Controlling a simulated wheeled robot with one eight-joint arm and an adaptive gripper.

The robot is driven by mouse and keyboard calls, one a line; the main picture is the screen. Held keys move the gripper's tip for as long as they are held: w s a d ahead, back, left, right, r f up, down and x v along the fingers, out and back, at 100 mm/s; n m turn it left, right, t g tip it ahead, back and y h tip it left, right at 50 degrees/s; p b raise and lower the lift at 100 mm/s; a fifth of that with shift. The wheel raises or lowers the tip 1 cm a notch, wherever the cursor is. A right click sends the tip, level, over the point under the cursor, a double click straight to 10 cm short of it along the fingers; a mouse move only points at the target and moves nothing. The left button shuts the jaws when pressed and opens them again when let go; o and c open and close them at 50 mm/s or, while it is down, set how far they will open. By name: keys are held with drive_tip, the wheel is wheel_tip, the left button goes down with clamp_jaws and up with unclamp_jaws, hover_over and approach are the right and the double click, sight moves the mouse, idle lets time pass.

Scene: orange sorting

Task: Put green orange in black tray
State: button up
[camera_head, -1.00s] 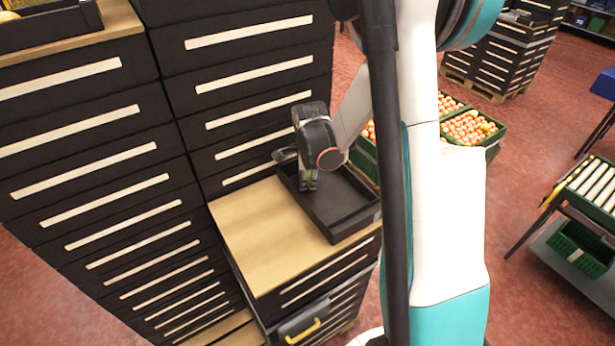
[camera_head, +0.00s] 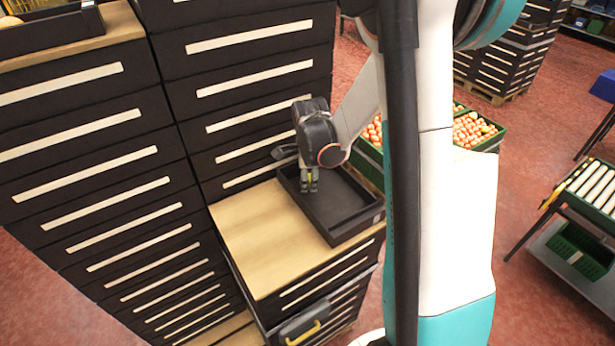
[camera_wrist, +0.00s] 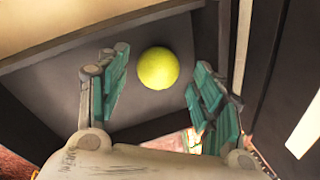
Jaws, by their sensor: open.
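The green orange (camera_wrist: 158,68), a yellow-green ball, lies in the black tray (camera_wrist: 55,85) in the wrist view, between and beyond my spread fingertips, with a gap on each side. My gripper (camera_wrist: 160,92) is open and not closed on it. In the head view, my gripper (camera_head: 309,187) points down into the left part of the black tray (camera_head: 350,210). Only a small yellow-green patch shows by the fingers there; the rest of the fruit is hidden.
The tray stands on a wooden top (camera_head: 260,235) beside tall dark drawer stacks (camera_head: 250,90) at the left and back. Green crates of oranges (camera_head: 470,130) stand behind my arm. A rack with a green crate (camera_head: 580,250) is at the right.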

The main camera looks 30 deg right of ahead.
drive_tip(key=p+v, duration=0.2)
drive_tip(key=v, duration=0.7)
drive_tip(key=shift+r, duration=0.4)
